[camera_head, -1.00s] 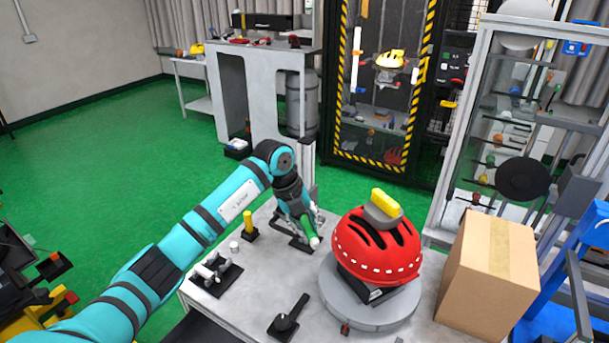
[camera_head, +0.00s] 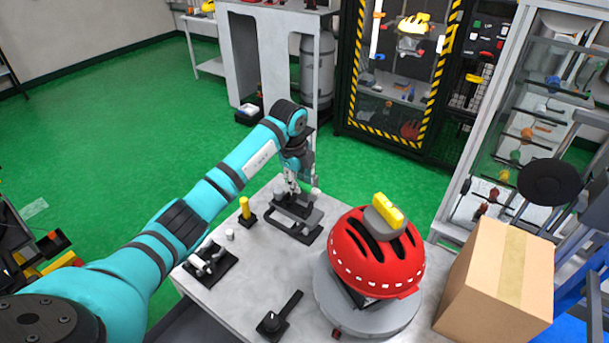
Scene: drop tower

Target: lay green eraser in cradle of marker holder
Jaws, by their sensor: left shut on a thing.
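My left gripper (camera_head: 291,190) is shut on the green eraser, above the back of the grey table. In this view the eraser's green body hardly shows against the green floor and behind the fingers; a pale end (camera_head: 315,191) shows just right of the fingers. A dark grey stand (camera_head: 297,217), which looks like the marker holder, lies directly below and around the fingertips. I cannot tell whether the eraser touches its cradle. My right gripper is not in view.
A red helmet (camera_head: 372,257) with a yellow-topped block sits on a round grey base to the right. A yellow post (camera_head: 245,208), a black rack (camera_head: 210,262) and a black-handled tool (camera_head: 278,317) are on the table's left part.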

